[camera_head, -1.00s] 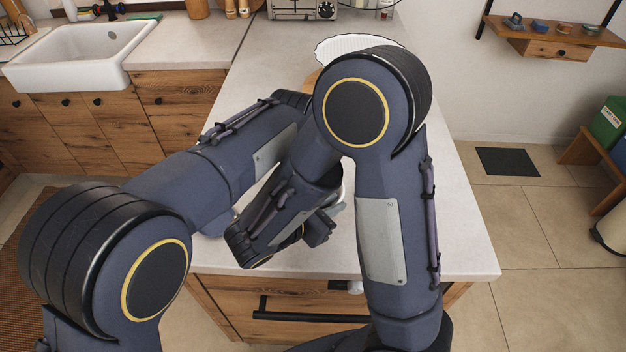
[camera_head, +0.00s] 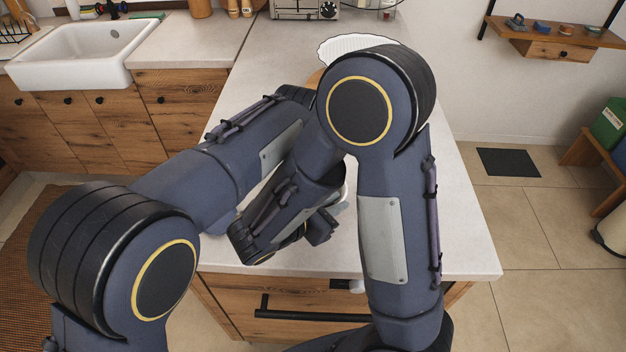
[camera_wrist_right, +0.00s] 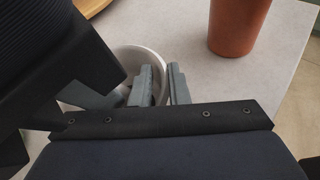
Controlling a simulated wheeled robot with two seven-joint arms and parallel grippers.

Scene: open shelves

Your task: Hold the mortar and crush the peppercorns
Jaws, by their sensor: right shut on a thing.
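The white mortar (camera_wrist_right: 126,57) stands on the light worktop in the right wrist view, partly hidden by gripper parts. My right gripper (camera_wrist_right: 163,80) is shut on the mortar's wall, one grey finger inside the bowl and one outside. In the head view my right gripper (camera_head: 320,226) is mostly covered by its own arm, and only a pale sliver of the mortar shows. A dark body with a grey part (camera_wrist_right: 92,96), seemingly my left gripper, reaches over the mortar's left side; its jaws are unclear. The pestle and peppercorns cannot be made out.
A terracotta pot (camera_wrist_right: 238,26) stands close beyond the mortar, near the worktop edge. A round wooden piece (camera_wrist_right: 88,6) lies at the upper left. A white fluted dish (camera_head: 350,44) is further back on the worktop (camera_head: 450,225). The worktop's right side is clear.

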